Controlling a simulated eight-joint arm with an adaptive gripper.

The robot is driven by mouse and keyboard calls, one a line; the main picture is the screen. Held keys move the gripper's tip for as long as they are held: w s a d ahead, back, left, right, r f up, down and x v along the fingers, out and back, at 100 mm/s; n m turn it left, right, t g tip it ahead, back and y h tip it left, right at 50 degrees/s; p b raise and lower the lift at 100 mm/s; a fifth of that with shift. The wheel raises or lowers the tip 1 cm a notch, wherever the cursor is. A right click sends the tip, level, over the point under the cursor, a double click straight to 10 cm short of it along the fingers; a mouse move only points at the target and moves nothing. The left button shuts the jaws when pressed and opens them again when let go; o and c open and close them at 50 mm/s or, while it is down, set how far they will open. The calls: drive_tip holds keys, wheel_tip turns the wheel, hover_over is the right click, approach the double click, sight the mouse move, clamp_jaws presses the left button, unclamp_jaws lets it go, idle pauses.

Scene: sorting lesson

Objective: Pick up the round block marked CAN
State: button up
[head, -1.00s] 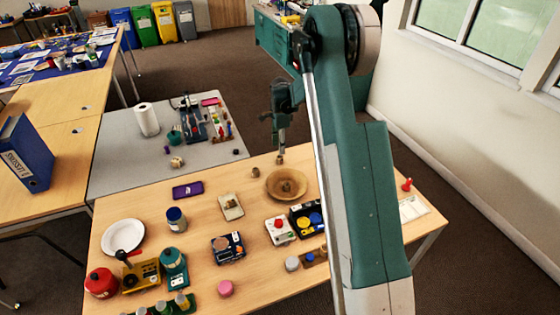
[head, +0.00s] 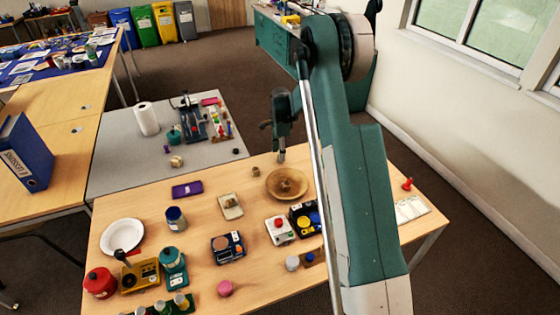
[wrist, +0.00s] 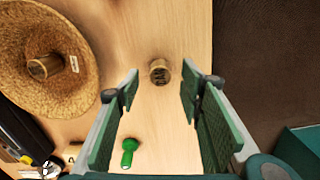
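A small round wooden block (wrist: 159,71) with dark marks on top stands on the table in the wrist view; I cannot read the marks. It lies ahead of and between my gripper's fingers (wrist: 160,90), apart from both. The fingers are open and empty. In the head view my gripper (head: 281,156) hangs just behind the wooden bowl (head: 270,187), and the block below it is not clearly visible there. Another round block (wrist: 45,66) sits inside the bowl. A further small brown block (head: 255,171) stands left of the bowl in the head view.
The bowl's rim (wrist: 88,100) is close left of the block. A green peg-shaped piece (wrist: 128,153) lies nearer in the wrist view. The table's edge and dark carpet (wrist: 265,60) are to the right. The table around the block is bare.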

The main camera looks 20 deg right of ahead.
drive_tip(key=shift+f, duration=1.5)
drive_tip(key=c, duration=0.8)
